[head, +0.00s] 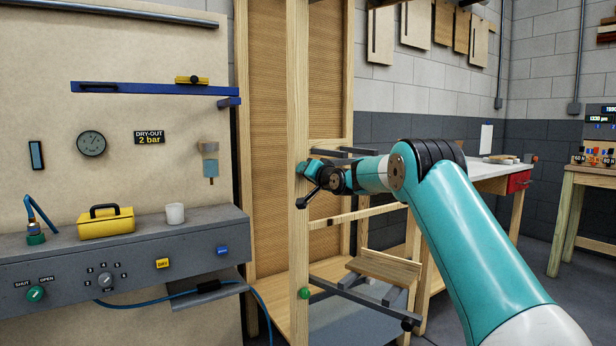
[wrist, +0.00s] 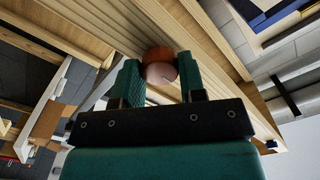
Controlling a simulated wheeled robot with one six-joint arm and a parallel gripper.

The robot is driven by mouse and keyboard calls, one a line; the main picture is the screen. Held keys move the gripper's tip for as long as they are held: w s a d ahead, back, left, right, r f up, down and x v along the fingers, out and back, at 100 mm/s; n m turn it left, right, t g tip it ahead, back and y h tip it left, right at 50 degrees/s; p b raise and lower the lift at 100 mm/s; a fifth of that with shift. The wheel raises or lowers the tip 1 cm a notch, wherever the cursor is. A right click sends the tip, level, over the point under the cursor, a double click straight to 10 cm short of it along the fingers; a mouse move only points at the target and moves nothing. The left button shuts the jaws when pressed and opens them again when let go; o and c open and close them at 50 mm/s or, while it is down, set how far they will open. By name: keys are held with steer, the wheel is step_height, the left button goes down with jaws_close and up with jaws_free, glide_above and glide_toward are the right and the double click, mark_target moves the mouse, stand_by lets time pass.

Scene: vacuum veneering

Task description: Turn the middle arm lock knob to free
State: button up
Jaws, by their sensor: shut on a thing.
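In the wrist view my gripper (wrist: 160,80) has its two teal fingers closed on either side of a round orange-brown knob (wrist: 158,54) with a paler face. The fingers touch its sides. The knob sits against a pale wooden upright. In the head view my gripper (head: 312,170) is at the wooden post (head: 297,110) of a tall frame, about halfway up, and hides the knob it holds. No mark showing the knob's lock or free setting can be read.
A green knob (head: 303,292) is lower on the same post. A dark lower arm (head: 360,301) and a wooden bar (head: 358,215) project right of the post. A workbench (head: 488,168) stands behind my arm. A grey control console (head: 130,262) is on the left.

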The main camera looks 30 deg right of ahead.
steer(key=shift+n, duration=0.3)
stand_by(0.4)
steer(key=o, duration=0.9)
steer(key=s, duration=0.5)
steer(key=s+b, duration=0.1)
steer(key=s, duration=1.1)
steer(key=shift+s+d+b, duration=0.2)
steer(key=shift+d+b, duration=0.1)
